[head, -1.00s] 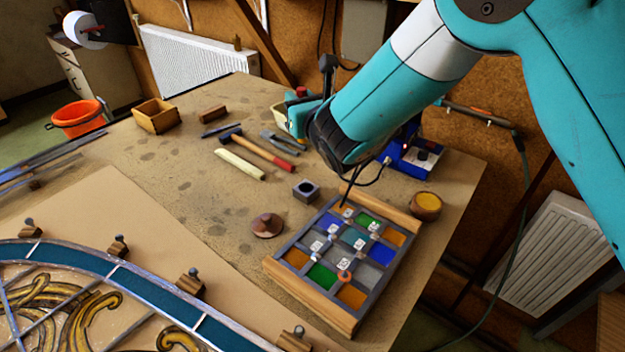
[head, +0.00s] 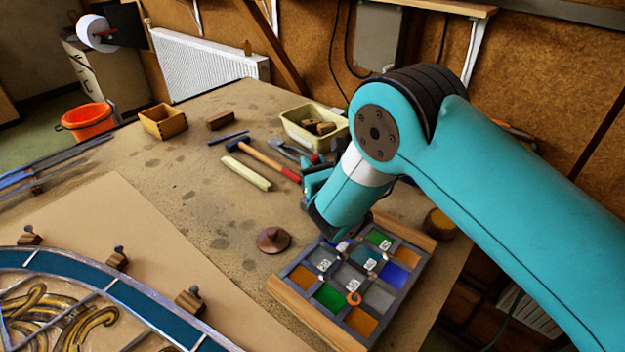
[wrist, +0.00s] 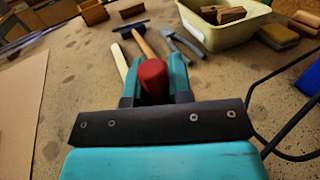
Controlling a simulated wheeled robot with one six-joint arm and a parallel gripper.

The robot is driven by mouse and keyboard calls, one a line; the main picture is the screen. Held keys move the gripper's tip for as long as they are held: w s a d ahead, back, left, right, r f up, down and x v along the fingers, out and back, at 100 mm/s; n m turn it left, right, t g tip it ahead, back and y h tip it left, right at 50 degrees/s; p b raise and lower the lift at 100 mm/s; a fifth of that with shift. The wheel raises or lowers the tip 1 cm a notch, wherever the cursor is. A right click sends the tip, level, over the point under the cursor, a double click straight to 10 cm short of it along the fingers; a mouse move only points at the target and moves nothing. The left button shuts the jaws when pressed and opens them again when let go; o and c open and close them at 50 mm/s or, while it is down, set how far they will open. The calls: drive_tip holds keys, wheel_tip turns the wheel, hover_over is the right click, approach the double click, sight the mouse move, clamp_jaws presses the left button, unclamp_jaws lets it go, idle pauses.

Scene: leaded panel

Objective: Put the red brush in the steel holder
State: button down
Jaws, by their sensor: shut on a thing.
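The red brush (wrist: 153,76) is between the two teal fingers of my gripper (wrist: 154,82) in the wrist view; its rounded red end shows and its lower part is hidden. In the head view my gripper (head: 316,180) is low over the bench, and a bit of red (head: 315,158) shows at its far side. The steel holder is hidden in both current views; the gripper and wrist cover the area where it stood in the earlier head view. I cannot tell whether the brush is above it or inside it.
A hammer (head: 262,157) with a red grip lies just left of the gripper, beside a pale stick (head: 246,173). A cream tub (head: 297,128) stands behind. A framed tray of coloured glass (head: 320,312) and a brown disc (head: 272,240) are in front.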

drive_tip(key=shift+f, duration=2.1)
drive_tip(key=shift+f, duration=0.1)
drive_tip(key=shift+f, duration=0.15)
drive_tip(key=c, duration=1)
unclamp_jaws()
drive_tip(key=shift+c, duration=0.2)
drive_tip(key=shift+r, duration=0.2)
